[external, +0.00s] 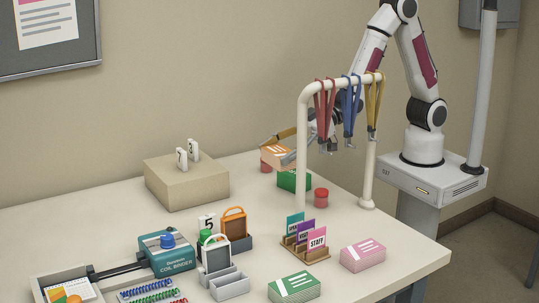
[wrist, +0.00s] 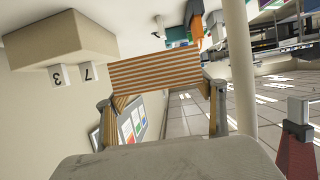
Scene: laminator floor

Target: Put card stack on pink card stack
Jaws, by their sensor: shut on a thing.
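My gripper (external: 284,142) is shut on an orange card stack (external: 277,156) with white marks on its face. It holds the stack tilted, in the air over the back of the table, left of the white rack. In the wrist view the stack's orange-and-white striped side (wrist: 155,72) spans between the two fingers. The pink card stack (external: 362,254) lies flat near the table's right front edge, well apart from my gripper. I cannot make out the pink stack in the wrist view.
A white lanyard rack (external: 304,130) with hanging straps stands between my arm and the pink stack. Green card stacks (external: 294,287) lie at the front and behind the rack. A card holder (external: 305,246) stands left of the pink stack. A beige box (external: 186,183) sits back left.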

